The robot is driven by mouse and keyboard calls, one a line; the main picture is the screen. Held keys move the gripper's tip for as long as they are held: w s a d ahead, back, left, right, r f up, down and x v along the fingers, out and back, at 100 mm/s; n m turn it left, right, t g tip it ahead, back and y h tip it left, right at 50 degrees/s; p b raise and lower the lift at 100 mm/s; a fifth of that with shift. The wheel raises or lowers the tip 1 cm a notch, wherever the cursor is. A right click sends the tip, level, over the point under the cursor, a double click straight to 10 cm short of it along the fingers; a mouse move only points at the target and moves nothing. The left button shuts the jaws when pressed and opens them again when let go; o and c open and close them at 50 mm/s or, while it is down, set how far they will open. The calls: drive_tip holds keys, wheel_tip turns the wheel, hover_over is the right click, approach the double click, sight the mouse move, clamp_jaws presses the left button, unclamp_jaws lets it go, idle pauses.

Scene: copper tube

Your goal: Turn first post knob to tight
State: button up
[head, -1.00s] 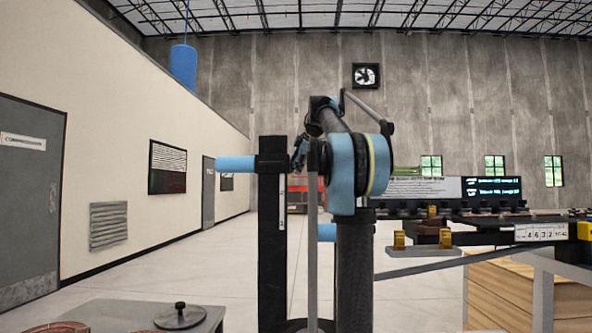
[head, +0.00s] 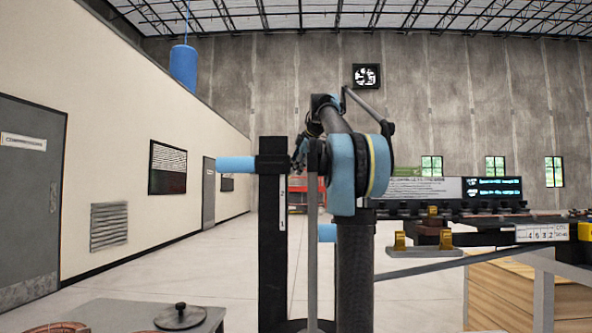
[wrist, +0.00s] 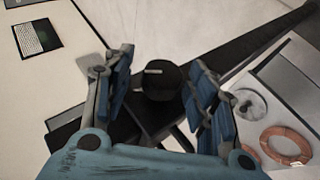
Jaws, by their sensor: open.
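In the wrist view a dark round knob (wrist: 160,82) with a short pale mark across its top sits between the two fingers. My gripper (wrist: 161,60) is open, with one blue-padded finger on each side of the knob. A gap shows at both sides, and I cannot tell how deep the fingers reach around it. Dark bars (wrist: 250,48) run below and beside the knob. In the head view my arm hides the gripper and the knob, so their contact cannot be seen there.
A grey bench with a round lid (head: 180,316) stands at the lower left; orange-brown coils (wrist: 285,145) lie beside the lid in the wrist view. At the right are a rail with brass-coloured blocks (head: 446,240) and a wooden crate (head: 500,290). Open floor (head: 200,270) lies behind.

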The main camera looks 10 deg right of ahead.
drive_tip(key=v, duration=1.1)
